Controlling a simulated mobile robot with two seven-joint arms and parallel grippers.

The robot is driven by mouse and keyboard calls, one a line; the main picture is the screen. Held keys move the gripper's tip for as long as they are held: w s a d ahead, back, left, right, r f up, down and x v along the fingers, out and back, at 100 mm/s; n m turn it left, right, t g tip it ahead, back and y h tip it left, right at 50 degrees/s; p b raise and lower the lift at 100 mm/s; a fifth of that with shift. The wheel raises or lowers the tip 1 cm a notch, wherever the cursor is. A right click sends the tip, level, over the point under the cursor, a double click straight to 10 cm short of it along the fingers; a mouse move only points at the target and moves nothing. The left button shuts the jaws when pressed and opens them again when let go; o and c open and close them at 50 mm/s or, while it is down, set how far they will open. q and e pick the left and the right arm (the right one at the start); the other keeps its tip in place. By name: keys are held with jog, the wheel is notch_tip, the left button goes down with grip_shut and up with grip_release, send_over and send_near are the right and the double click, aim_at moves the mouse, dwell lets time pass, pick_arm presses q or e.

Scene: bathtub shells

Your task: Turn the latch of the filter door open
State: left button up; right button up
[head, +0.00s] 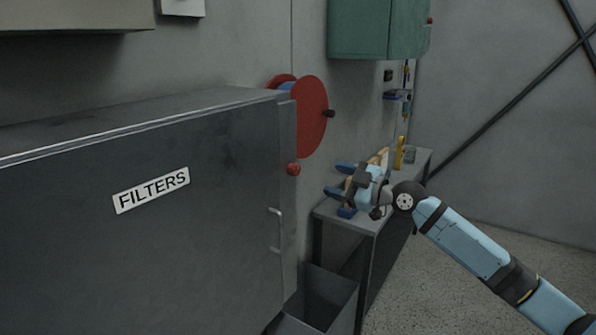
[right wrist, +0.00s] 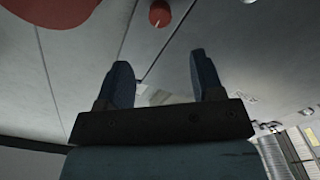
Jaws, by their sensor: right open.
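The filter door (head: 150,230) is the large grey front of a wall cabinet with a "FILTERS" label (head: 151,190). It looks shut. A small metal handle (head: 276,230) sits near its right edge. A red round knob (head: 293,169) sticks out at the cabinet's right side, perhaps the latch; a red knob also shows at the top of the right wrist view (right wrist: 160,13). My right gripper (head: 338,180) is open and empty, to the right of the red knob and apart from it. Its two blue fingers show in the right wrist view (right wrist: 158,82). My left gripper is not in view.
A large red wheel (head: 310,115) with a dark grip stands on the wall above the red knob. A narrow grey table (head: 350,217) with small items lies behind my right gripper. A grey open bin (head: 325,300) stands below. A green box (head: 375,30) hangs above.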

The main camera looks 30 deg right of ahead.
aim_at(298, 170)
jog(key=p+x, duration=0.2)
jog(key=x, duration=0.8)
jog(key=shift+w+p, duration=0.3)
jog(key=shift+p, duration=0.1)
jog(key=shift+w+a, duration=0.25)
jog(key=shift+w, duration=0.2)
jog(key=c, duration=0.9)
